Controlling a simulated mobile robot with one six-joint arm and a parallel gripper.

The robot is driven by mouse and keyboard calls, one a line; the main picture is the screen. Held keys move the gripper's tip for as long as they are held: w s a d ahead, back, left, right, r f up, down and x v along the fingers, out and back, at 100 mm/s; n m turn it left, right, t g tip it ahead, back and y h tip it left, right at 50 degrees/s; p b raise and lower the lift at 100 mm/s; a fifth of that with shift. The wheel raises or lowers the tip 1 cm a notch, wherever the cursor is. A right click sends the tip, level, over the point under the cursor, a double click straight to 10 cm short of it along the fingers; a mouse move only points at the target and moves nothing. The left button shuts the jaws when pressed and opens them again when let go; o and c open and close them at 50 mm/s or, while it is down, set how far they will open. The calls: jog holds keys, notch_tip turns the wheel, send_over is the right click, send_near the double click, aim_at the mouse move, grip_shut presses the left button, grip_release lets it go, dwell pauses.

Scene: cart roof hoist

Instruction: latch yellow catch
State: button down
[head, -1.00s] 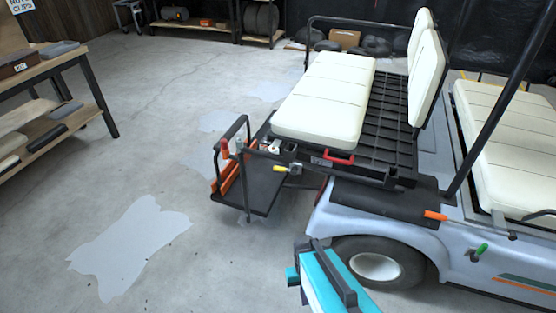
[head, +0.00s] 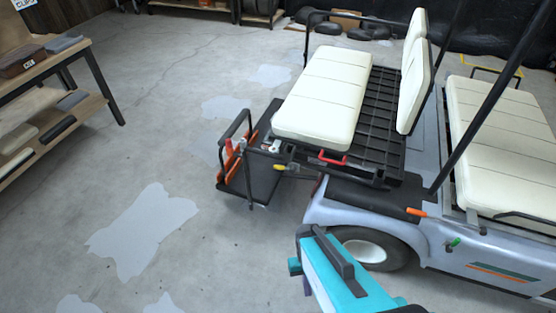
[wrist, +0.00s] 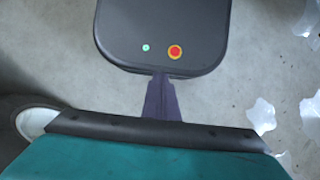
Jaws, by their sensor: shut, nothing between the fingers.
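The yellow catch (head: 280,167) is a small yellow-tipped lever at the rear edge of the cart's frame, below the front cushion. It is small in the head view, and I cannot tell exactly how it sits against its keeper. The catch is out of the wrist view.
A red handle (head: 333,160) is right of the catch. An orange handle (head: 417,212) and a green handle (head: 455,243) are on the cart body. The rear step (head: 250,195) has a black rail. A wooden workbench (head: 75,45) stands left; the floor between is clear.

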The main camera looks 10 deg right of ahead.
jog(key=r+p, duration=0.1)
jog(key=s+r+p, duration=0.2)
jog(key=r+p, duration=0.1)
jog(key=shift+s+r, duration=0.1)
jog(key=shift+s, duration=0.15)
jog(key=c, duration=1.9)
grip_release()
jog(key=shift+o, duration=0.7)
